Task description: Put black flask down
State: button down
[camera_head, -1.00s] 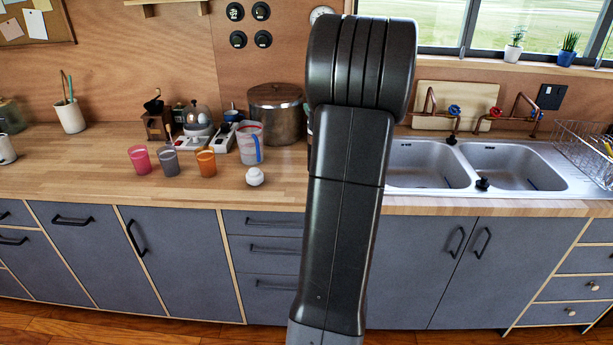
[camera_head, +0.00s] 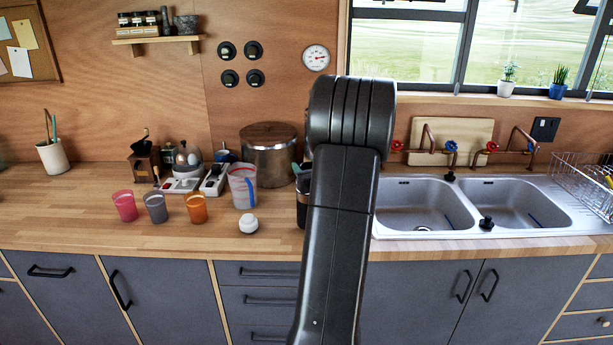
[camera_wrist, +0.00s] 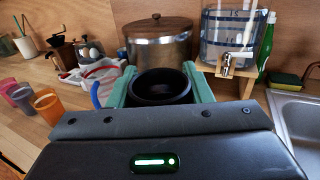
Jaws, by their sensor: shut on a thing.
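The black flask (camera_wrist: 162,88) is upright between the two green fingers of my gripper (camera_wrist: 160,80) in the wrist view, with its open round mouth facing up. My gripper is shut on it from both sides. In the head view a dark strip of the flask (camera_head: 302,203) shows just left of my arm, over the wooden counter (camera_head: 110,222). My arm hides most of it and most of the gripper. I cannot tell whether its base touches the counter.
A large lidded pot (camera_head: 270,158) stands behind the flask. A measuring jug (camera_head: 242,188) and a small white item (camera_head: 248,225) are to its left, with three cups beyond, including an orange one (camera_head: 196,208). The double sink (camera_head: 425,207) lies to the right.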

jog(key=shift+w+f, duration=0.1)
jog(key=shift+f, duration=1.1)
jog(key=shift+f, duration=0.1)
jog(key=c, duration=0.7)
grip_release()
jog(key=b+v, duration=0.2)
jog(key=v, duration=1)
jog(key=shift+b, duration=0.3)
